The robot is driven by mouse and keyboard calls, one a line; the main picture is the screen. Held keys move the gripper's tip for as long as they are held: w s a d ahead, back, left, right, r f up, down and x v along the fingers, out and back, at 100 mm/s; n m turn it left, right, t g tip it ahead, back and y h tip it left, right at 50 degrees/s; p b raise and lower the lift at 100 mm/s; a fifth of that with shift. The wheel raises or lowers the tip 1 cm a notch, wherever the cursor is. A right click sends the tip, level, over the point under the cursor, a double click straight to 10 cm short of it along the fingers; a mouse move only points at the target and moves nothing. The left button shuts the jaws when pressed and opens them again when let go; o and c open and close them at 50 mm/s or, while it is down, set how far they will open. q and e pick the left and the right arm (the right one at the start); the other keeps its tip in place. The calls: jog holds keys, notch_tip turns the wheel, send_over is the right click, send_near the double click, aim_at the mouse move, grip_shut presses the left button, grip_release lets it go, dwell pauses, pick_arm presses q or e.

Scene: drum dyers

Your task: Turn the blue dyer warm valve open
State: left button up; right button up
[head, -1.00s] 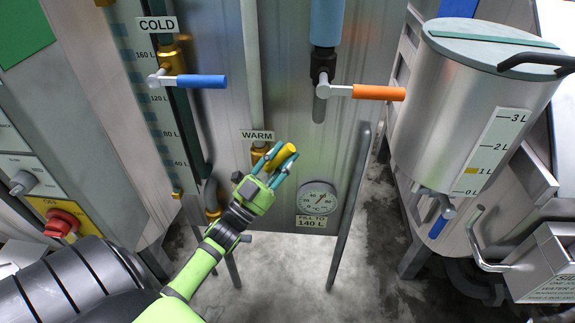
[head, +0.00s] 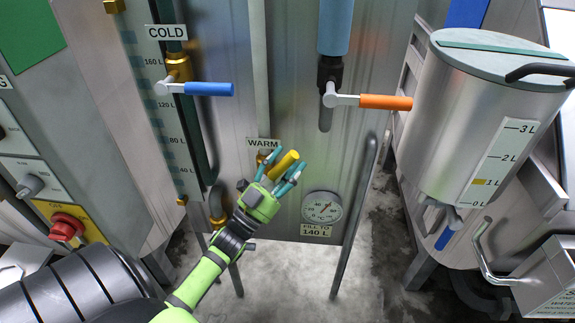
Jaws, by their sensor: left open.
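The warm valve has a yellow lever handle (head: 286,166) below the WARM label (head: 262,144) on the steel tank front. The handle points up and to the right in the head view. My left gripper (head: 282,173), green with teal fingers, is open at the handle, with fingers on both sides of it. Whether the fingers touch the handle I cannot tell. The gripper hides most of the valve body. My right gripper is not in view.
A blue cold valve lever (head: 208,89) is at the upper left, and an orange lever (head: 385,102) is at the upper right. A dial gauge (head: 322,207) sits right of my gripper. A steel can (head: 480,125) stands at the right.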

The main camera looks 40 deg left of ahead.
pick_arm(q)
jog(key=v, duration=1.2)
jog(key=shift+f, duration=0.1)
